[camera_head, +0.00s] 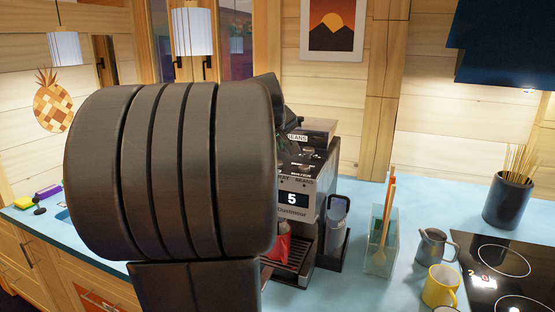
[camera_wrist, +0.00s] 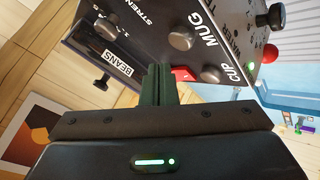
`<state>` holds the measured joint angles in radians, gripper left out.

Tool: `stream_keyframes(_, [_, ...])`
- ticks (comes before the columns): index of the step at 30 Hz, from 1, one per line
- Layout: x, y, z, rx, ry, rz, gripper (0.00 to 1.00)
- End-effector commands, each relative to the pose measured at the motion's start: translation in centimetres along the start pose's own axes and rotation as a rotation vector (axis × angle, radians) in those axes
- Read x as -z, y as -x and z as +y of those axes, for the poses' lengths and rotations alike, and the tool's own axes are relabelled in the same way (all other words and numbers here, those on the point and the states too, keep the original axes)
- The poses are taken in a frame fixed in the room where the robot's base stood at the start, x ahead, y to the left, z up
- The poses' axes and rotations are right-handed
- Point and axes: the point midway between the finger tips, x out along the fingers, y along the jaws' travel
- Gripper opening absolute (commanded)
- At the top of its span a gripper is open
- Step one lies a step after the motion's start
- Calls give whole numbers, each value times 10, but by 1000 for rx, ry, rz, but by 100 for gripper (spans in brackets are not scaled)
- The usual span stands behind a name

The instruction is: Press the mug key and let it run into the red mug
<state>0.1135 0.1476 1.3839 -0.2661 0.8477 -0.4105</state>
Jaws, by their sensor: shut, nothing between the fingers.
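The coffee machine (camera_head: 305,170) stands on the blue counter, its display reading 5. The red mug (camera_head: 279,246) is at its drip tray (camera_head: 291,256), partly hidden behind my arm. In the wrist view, the machine's panel (camera_wrist: 225,35) shows the words MUG and CUP with round metal keys. One key (camera_wrist: 181,38) lies beside the word MUG; which key that word belongs to is hard to tell. My gripper (camera_wrist: 159,72) is shut and empty, its fingertips close to the panel; contact cannot be told. My arm hides the gripper in the head view.
A clear holder with wooden utensils (camera_head: 380,252), a grey jug (camera_head: 434,246), a yellow mug (camera_head: 440,286) and a black pot of sticks (camera_head: 507,200) stand right of the machine. The hob (camera_head: 505,265) is at far right. A bean hopper label (camera_wrist: 118,63) shows beside my fingers.

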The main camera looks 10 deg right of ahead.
Motion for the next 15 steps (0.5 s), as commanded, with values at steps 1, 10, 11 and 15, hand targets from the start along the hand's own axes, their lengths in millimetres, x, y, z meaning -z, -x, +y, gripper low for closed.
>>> stream_keyframes(1, [6,8,6,0,0,0,0])
stream_keyframes(10, [19,26,19,0,0,0,0])
stream_keyframes(11, [20,27,20,0,0,0,0])
stream_keyframes(15, [19,26,19,0,0,0,0])
